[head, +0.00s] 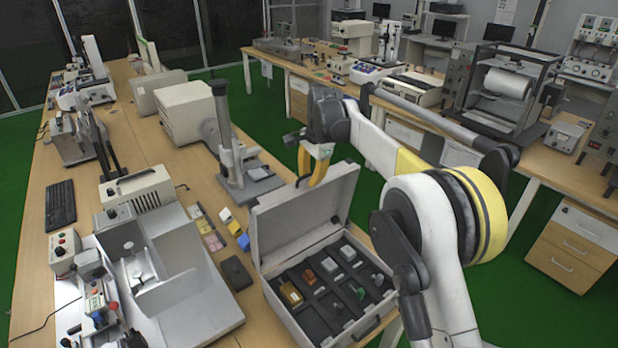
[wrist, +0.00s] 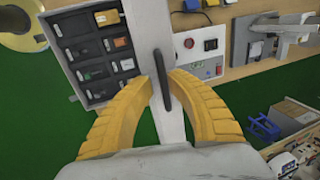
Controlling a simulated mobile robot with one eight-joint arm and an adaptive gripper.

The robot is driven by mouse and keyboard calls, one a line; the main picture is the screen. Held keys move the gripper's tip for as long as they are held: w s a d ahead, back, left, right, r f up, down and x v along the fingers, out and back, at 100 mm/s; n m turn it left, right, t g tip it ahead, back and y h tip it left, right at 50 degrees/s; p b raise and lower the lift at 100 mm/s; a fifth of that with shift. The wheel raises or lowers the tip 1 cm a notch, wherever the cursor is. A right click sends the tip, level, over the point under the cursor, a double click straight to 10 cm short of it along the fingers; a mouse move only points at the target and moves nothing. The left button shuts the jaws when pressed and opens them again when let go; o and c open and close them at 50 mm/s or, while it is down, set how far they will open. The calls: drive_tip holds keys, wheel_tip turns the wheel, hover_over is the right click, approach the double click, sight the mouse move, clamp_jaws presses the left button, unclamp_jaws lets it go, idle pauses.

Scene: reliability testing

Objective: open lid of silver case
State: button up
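The silver case (head: 268,272) stands on the near bench in the head view, with its lid (head: 300,212) raised steeply at the back. Small items lie in its dark compartments. The wrist view shows the dark interior (wrist: 92,48) at upper left and the pale lid edge (wrist: 150,30) running down the middle, with a black bar (wrist: 165,80) on it. My gripper (head: 312,176) is at the lid's top edge, on its far side in the head view. In the wrist view its yellow fingers (wrist: 166,84) are apart, either side of the black bar. Contact with the lid cannot be told.
A grey stand (head: 228,150) rises behind the lid. A dark flat box (head: 236,273) and small coloured blocks (head: 238,232) lie left of the case. A grey machine (head: 165,260) fills the bench farther left. Green floor lies right of the bench.

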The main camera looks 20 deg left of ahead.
drive_tip(key=shift+o, duration=0.5)
drive_tip(key=v, duration=1.2)
